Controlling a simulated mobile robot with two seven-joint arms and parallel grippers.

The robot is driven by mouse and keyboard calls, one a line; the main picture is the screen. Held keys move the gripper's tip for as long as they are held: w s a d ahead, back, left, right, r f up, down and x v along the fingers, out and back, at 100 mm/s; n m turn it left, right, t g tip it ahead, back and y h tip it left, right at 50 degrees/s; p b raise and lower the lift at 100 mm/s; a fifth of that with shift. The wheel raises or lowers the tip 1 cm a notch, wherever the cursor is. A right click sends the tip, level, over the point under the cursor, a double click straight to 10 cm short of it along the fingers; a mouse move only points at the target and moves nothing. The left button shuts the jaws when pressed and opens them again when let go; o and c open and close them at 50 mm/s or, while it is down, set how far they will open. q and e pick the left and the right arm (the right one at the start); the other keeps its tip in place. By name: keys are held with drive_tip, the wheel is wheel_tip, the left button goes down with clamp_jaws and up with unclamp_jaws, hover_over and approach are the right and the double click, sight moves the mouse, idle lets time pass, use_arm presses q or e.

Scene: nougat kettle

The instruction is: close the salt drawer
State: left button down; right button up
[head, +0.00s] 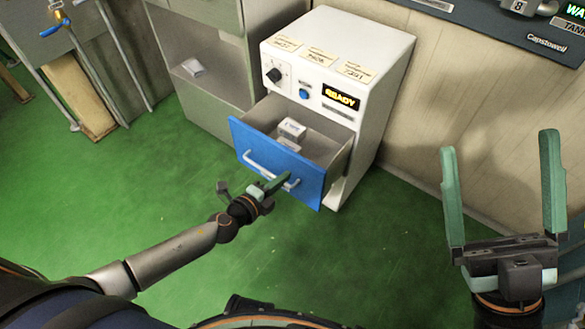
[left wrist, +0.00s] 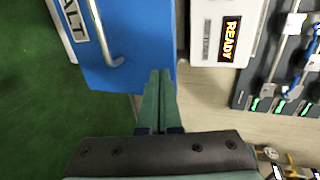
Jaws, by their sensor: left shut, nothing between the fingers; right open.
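The salt drawer (head: 264,165) has a blue front with a pale bar handle and stands pulled out of a white cabinet (head: 378,60). Small white boxes (head: 291,129) lie inside it. My left gripper (head: 284,177) is shut and empty, in front of the drawer near the handle's right end. In the left wrist view the blue front (left wrist: 135,50) shows part of a label reading "ALT", and the shut fingertips (left wrist: 160,75) overlap its lower edge; I cannot tell whether they touch it. My right gripper (head: 500,190) is open and empty, at the right, away from the drawer.
The cabinet has a knob, a blue button (head: 304,94) and a lit "READY" display (head: 341,97). A grey shelf unit (head: 215,70) stands to its left. A dark wall panel (head: 490,20) is at upper right. Green floor (head: 130,190) is clear in front.

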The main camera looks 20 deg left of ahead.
sight(300, 163)
use_arm(q)
drive_tip(key=shift+w+d+f, duration=0.1)
drive_tip(key=shift+w+d, duration=0.15)
drive_tip(key=shift+w, duration=0.45)
drive_tip(key=shift+w+d+r, duration=0.1)
drive_tip(key=shift+w+d, duration=0.2)
drive_tip(key=shift+w, duration=0.4)
drive_tip(key=shift+w+d+f, duration=0.1)
drive_tip(key=shift+w+d, duration=0.15)
drive_tip(key=shift+w, duration=0.45)
